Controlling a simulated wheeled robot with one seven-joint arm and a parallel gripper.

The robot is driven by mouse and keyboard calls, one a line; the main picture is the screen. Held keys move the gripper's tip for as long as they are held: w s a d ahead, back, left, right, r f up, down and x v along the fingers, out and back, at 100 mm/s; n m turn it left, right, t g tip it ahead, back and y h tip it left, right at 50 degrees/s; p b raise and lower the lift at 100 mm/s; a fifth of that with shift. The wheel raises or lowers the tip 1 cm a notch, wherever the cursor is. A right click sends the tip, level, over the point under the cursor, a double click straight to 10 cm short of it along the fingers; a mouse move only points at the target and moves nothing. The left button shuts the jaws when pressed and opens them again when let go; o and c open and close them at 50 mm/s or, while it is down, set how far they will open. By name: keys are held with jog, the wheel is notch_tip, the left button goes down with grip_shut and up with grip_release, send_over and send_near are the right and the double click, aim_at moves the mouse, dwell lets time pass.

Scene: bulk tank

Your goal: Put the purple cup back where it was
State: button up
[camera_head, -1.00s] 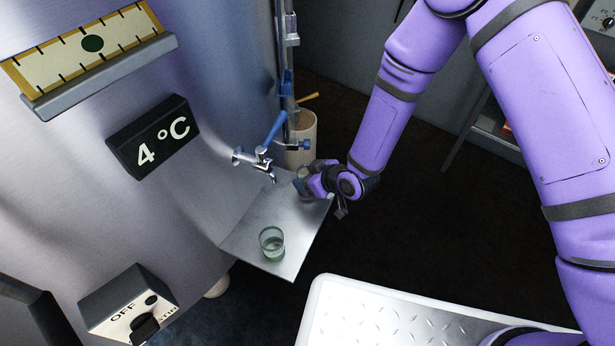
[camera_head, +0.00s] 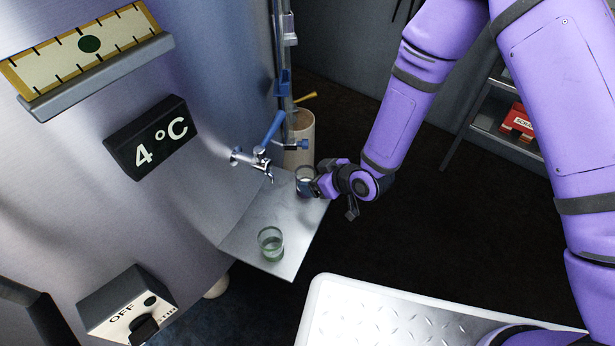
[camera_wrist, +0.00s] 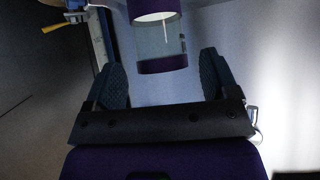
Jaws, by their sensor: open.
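The purple cup is a clear cup with purple bands in the wrist view (camera_wrist: 162,42). In the head view the cup (camera_head: 304,175) stands upright on the back corner of the metal shelf (camera_head: 285,215) under the tap, partly hidden by my gripper. My gripper (camera_head: 314,186) is open beside the cup, on its right. In the wrist view my open fingers (camera_wrist: 164,72) are spread, with a visible gap to either side of the cup. I cannot tell whether the cup's near side is still between the fingertips. A greenish glass (camera_head: 271,243) stands at the shelf's front.
The tap (camera_head: 258,158) with its blue handle juts from the steel tank (camera_head: 190,210) just left of the cup. A beige cylinder (camera_head: 300,135) holding a yellow-ended item stands behind the shelf. The dark floor right of the shelf is clear.

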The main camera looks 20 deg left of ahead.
jog(key=v, duration=0.7)
jog(key=shift+d+r, duration=0.25)
jog(key=shift+r, duration=0.05)
jog(key=shift+r, duration=0.1)
jog(key=w+d+r+m+t+h, duration=0.1)
jog(key=w+d+r+m+h, duration=0.2)
jog(key=d+r, duration=0.45)
jog(key=w+d+r+t+h, duration=0.2)
jog(key=w+d+r, duration=0.35)
jog(key=r, duration=0.35)
jog(key=s+d+r+m+h, duration=0.3)
jog(key=s+d+r+m, duration=0.1)
jog(key=d+r, duration=0.8)
jog(key=s+d+r+m, duration=0.2)
jog(key=s+d+r, duration=0.1)
jog(key=s, duration=0.3)
jog(key=s+d+r+m+g+h, duration=0.1)
jog(key=s+d+r+m, duration=0.1)
jog(key=s+d+r, duration=0.2)
jog(key=s+d+r+m+g, duration=0.1)
jog(key=s+d+r, duration=0.3)
jog(key=s, duration=0.5)
jog(key=shift+s+m+h, duration=0.35)
jog(key=shift+m+h, duration=0.05)
jog(key=shift+m, duration=0.3)
